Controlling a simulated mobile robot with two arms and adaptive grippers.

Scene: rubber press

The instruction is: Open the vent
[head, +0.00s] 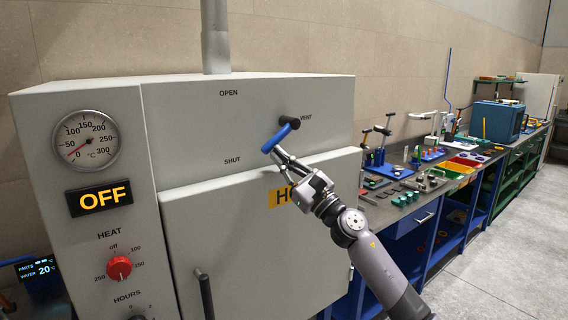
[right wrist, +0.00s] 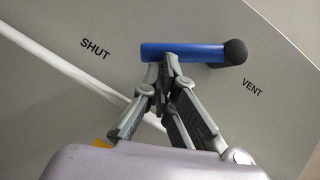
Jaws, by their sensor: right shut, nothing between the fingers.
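The vent lever is a blue bar (head: 279,138) with a black round hub, on the upper front of the grey oven (head: 190,115). In the head view the bar slants down and left from the hub, its free end nearer the SHUT label (head: 232,161) than the OPEN label (head: 228,93). My right gripper (head: 274,153) is at the bar's lower free end. In the right wrist view the blue bar (right wrist: 182,52) lies just beyond the shut, empty fingertips (right wrist: 168,60); I cannot tell whether they touch it. My left gripper is out of view.
The oven has a dial gauge (head: 88,141), an OFF display (head: 99,198), a red heat knob (head: 119,267) and a dark door handle (head: 204,295). A workbench with tools and trays (head: 460,168) runs back on the right. The grey floor (head: 500,240) beside it is clear.

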